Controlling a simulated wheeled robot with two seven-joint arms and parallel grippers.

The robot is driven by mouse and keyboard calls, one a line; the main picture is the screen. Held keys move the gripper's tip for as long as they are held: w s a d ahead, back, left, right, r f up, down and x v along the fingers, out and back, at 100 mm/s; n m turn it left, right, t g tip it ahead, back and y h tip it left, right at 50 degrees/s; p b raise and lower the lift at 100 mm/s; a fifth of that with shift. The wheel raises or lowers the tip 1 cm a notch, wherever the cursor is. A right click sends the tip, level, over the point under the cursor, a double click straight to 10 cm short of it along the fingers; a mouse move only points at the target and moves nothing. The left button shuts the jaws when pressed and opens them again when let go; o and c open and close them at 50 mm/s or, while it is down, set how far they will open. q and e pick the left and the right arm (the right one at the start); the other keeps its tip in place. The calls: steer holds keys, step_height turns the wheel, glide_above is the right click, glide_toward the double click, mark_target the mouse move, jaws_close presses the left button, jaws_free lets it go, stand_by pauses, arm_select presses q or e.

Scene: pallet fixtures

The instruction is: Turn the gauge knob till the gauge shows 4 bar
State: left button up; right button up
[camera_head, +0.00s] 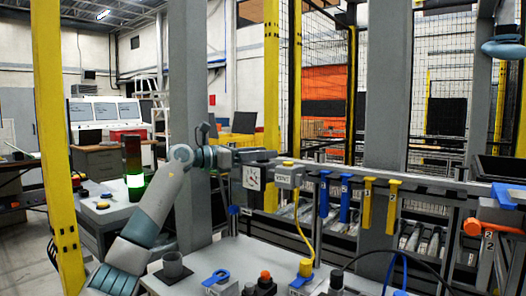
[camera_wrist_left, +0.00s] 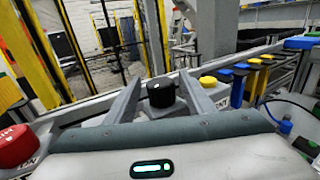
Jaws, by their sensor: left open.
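The black gauge knob (camera_wrist_left: 160,92) stands upright on a grey box in the left wrist view. My left gripper (camera_wrist_left: 162,84) is open, with one grey finger on each side of the knob; I cannot tell whether either touches it. In the head view my left gripper (camera_head: 262,156) reaches in from the left over the rail, just above a small box with a pale square face (camera_head: 253,178), which looks like the gauge. Its reading is too small to make out. The knob is hidden by the gripper there.
A VENT box (camera_head: 288,177) with a yellow button is right beside the gauge. Blue tags (camera_head: 346,200) and yellow tags (camera_head: 391,206) hang along the rail. A red button (camera_wrist_left: 14,146) is at the left wrist view's left. A table with connectors (camera_head: 221,278) is in front.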

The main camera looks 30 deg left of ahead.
arm_select(q)
steer(key=shift+w+d, duration=0.15)
steer(key=shift+w, duration=0.05)
steer(key=shift+c, duration=0.7)
steer(key=c, duration=0.9)
